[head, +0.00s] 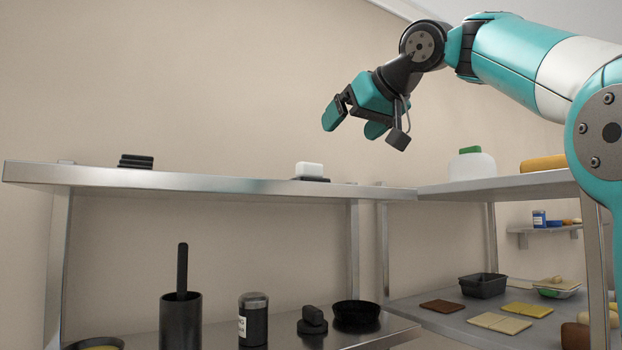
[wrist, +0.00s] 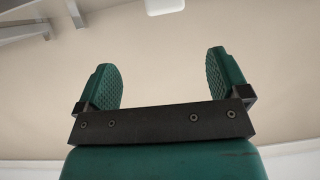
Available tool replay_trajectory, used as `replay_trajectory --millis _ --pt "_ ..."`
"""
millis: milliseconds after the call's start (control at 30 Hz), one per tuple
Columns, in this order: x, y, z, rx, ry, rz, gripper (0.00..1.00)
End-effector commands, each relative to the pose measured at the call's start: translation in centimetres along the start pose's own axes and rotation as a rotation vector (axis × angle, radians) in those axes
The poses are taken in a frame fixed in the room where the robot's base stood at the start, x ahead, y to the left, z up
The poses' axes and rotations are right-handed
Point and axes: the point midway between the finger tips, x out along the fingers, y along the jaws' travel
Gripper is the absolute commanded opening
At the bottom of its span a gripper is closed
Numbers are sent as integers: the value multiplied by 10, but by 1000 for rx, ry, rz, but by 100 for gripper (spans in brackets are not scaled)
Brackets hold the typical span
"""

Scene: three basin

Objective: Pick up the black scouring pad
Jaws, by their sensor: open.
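A small stack of flat black pieces (head: 136,161), which look like scouring pads, lies at the left of the upper steel shelf (head: 230,186) in the head view. Another flat dark piece (head: 310,179) lies at a white block (head: 309,169) farther right on this shelf. I cannot tell for certain which is the black scouring pad. My gripper (head: 350,121) is open and empty, above the shelf and to the right of both. In the wrist view its two green fingers (wrist: 163,78) stand wide apart with nothing between them.
The lower shelf holds a black cylinder (head: 181,320) with a handle in it, a dark jar (head: 253,320), a black knobbed object (head: 312,320) and a black bowl (head: 356,313). A green-topped white container (head: 471,166) stands right. The air around my gripper is clear.

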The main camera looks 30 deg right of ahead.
Motion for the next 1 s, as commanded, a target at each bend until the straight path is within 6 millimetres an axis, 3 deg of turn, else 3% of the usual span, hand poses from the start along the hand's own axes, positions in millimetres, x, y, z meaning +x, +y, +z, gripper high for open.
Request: replay_trajectory --millis 100,300,567,900,1000 --pt "33 -8 4 -5 -5 -18 94" --pt "74 -11 2 -7 -4 -18 94" --pt "96 -9 0 -6 -2 -14 94" --pt "140 -7 1 -5 -2 -12 94" --pt "144 -6 2 -4 0 -10 94"
